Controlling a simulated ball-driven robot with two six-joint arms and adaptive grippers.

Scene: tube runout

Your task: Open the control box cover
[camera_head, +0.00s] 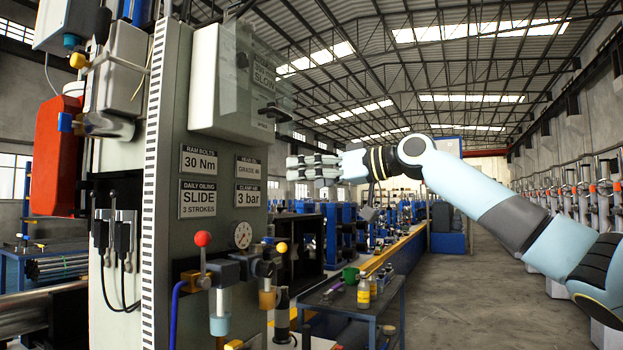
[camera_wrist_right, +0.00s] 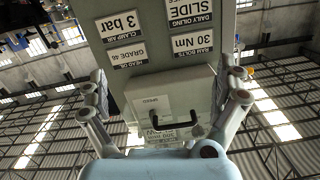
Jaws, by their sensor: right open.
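The control box (camera_head: 204,82) is a pale grey box high on the machine column, and it also shows upside down in the wrist view (camera_wrist_right: 160,86). Its see-through cover (camera_head: 250,80) lies over the face turned to the right and looks shut. A dark handle (camera_head: 275,111) sits low on the cover; the wrist view shows it as a black bar handle (camera_wrist_right: 186,128). My right gripper (camera_head: 302,167) is open and empty, below and right of the handle. In the wrist view its fingers (camera_wrist_right: 168,85) frame the box, with no contact visible. My left gripper is not seen.
Label plates (camera_head: 198,162) are on the column below the box. A red-knobbed lever (camera_head: 203,240) and a gauge (camera_head: 242,235) stick out lower down. A small cart (camera_head: 350,302) with bottles stands below my right arm. The aisle at right is clear.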

